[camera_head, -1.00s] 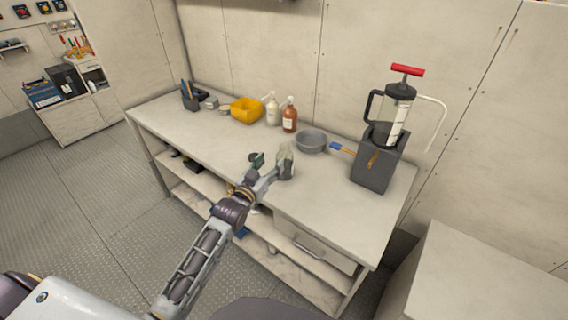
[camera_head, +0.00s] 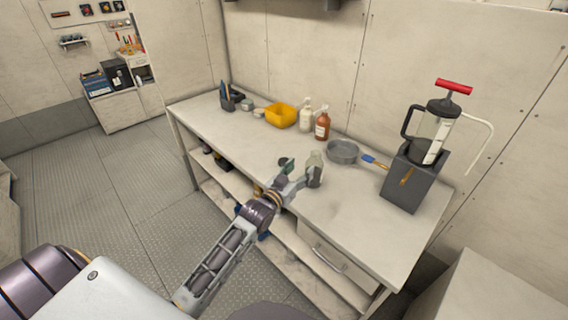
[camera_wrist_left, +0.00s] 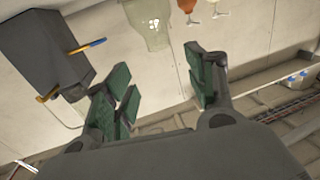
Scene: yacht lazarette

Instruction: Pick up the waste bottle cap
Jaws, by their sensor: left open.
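A translucent grey-green bottle (camera_head: 314,172) stands near the front edge of the workbench. It also shows at the top of the left wrist view (camera_wrist_left: 152,20), with a white mark on it. My left gripper (camera_head: 293,176) is beside the bottle, on its left in the head view. In the left wrist view the green-padded fingers (camera_wrist_left: 163,85) are spread wide with nothing between them, and the bottle lies beyond them. I cannot pick out a separate bottle cap in either view. My right gripper is not in view.
The workbench (camera_head: 235,145) also holds a yellow bin (camera_head: 281,115), a white pump bottle (camera_head: 306,115), a brown bottle (camera_head: 322,125), a grey bowl (camera_head: 342,152), a blue-tipped brush (camera_head: 375,162) and a dark box with a red-handled pump (camera_head: 404,180). The bench's left part has free room.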

